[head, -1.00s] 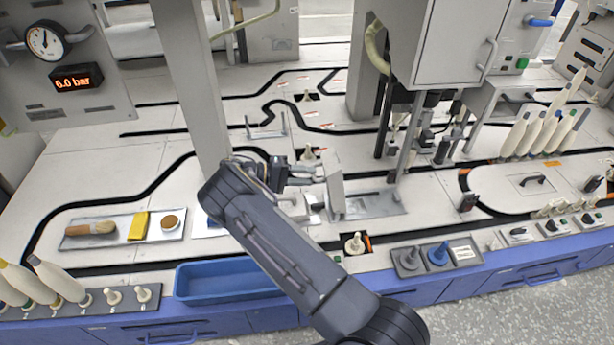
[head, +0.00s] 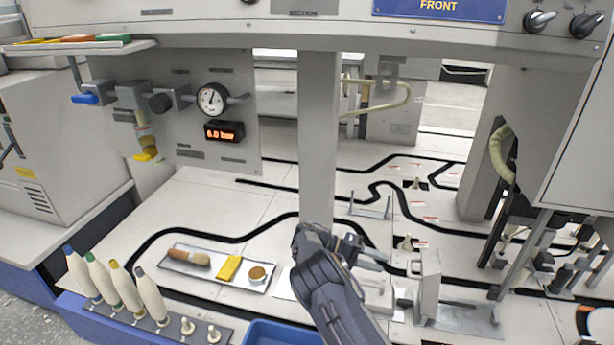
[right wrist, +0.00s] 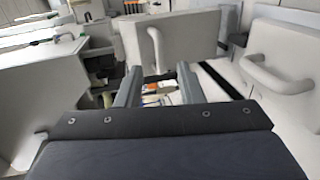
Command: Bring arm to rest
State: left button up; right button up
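My right gripper (head: 378,258) reaches in from the bottom of the head view, over the pale worktop, just left of an upright grey plate (head: 427,283). In the right wrist view its two fingers (right wrist: 158,82) stand apart with a gap between them, and nothing is held there. Small coloured items show through the gap, too small to name. Whether the fingers touch the plate cannot be told from the head view. My left gripper is in neither view now.
A tray (head: 205,268) with a brush, a yellow block and a round tin lies to the left. Several bobbins (head: 150,297) stand in a rack at front left. A blue bin (head: 275,333) is at the front edge. A grey post (head: 317,140) rises behind my right wrist.

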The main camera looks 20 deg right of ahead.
jog(key=s+d+r+t+y, duration=0.2)
jog(key=s+d+r+y, duration=0.2)
jog(key=s+r+y, duration=0.55)
jog(key=s+a+r+n+t+y, duration=0.1)
jog(key=s+a+r+t+y, duration=0.25)
jog(key=s+a, duration=0.35)
jog(key=s+a+r+n+t+y, duration=0.2)
jog(key=s+a+t, duration=0.25)
jog(key=s, duration=0.35)
jog(key=s+a+r+n+t+y, duration=0.1)
jog(key=s+a+r+t+y, duration=0.15)
jog(key=s+a, duration=0.5)
notch_tip(320, 180, up, 32)
jog(key=p, duration=3.2)
jog(key=shift+s+d+t+p, duration=0.25)
jog(key=shift+t+p, duration=0.05)
jog(key=shift+t, duration=0.05)
